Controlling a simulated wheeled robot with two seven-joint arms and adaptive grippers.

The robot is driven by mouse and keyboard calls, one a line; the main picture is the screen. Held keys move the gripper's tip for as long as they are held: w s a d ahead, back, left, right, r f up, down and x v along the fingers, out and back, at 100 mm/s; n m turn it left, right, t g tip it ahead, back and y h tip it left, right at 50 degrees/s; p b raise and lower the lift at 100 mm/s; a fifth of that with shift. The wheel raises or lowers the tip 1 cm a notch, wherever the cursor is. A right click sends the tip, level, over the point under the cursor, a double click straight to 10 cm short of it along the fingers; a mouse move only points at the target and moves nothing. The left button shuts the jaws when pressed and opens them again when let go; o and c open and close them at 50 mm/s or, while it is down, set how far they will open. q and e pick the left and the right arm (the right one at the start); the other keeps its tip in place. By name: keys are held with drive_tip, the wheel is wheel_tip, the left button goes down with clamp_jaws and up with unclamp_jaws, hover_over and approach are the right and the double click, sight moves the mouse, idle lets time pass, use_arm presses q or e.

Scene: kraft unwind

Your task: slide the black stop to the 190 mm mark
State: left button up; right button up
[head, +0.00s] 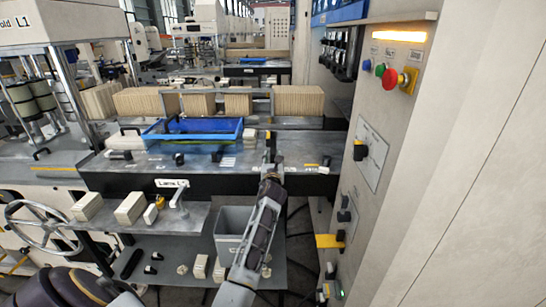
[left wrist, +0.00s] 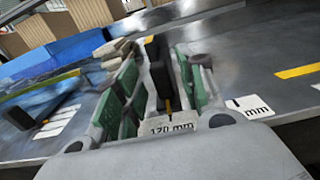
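The black stop (left wrist: 158,72) stands upright between the fingers of my left gripper (left wrist: 156,52) in the left wrist view. The fingers have green pads and sit on either side of it, with a gap visible, so the gripper looks open around it. A small orange pointer (left wrist: 168,104) shows at the stop's foot, above a label (left wrist: 168,126) that seems to read 170 mm. A second mm label (left wrist: 249,107) lies to the right, partly hidden. In the head view my left gripper (head: 270,150) reaches down to the dark bench, hiding most of the stop. My right gripper is not in view.
A blue tray (head: 194,138) is on the bench to the left. Pale stacks (head: 290,101) stand behind a rail. A grey bin (head: 231,222) is below the front edge. A control panel (head: 375,150) with buttons rises close on the right. A yellow strip (left wrist: 298,71) marks the bench.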

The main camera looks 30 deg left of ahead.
use_arm(q)
drive_tip(key=shift+x, duration=1.3)
clamp_jaws()
